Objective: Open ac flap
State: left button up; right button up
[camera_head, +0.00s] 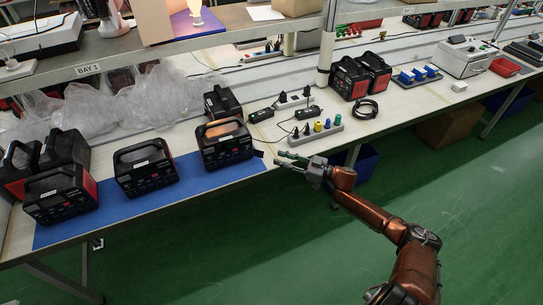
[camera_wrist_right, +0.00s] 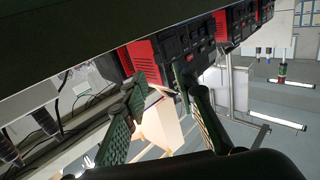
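Several black and red power stations stand on a blue mat (camera_head: 183,190) on the bench. The rightmost on the mat (camera_head: 226,143) is nearest my right gripper; another power station (camera_head: 146,166) stands to its left. My right gripper (camera_head: 280,159) is at the bench's front edge, to the right of the nearest station and apart from it. In the right wrist view the two fingers (camera_wrist_right: 163,95) are spread with nothing held, and a red and black power station (camera_wrist_right: 148,63) shows beyond them. The ac flap is too small to make out. My left gripper is not in view.
A power strip with coloured plugs (camera_head: 318,130) and cables lie behind my right gripper. A black cable coil (camera_head: 364,109) lies farther right. A shelf (camera_head: 150,50) overhangs the back of the bench, with clear plastic bags (camera_head: 125,105) below. The green floor in front is clear.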

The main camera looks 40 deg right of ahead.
jog(key=v, duration=0.5)
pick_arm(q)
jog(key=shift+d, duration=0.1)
pick_arm(e)
jog(key=shift+d+f, duration=0.1)
dwell(0.3)
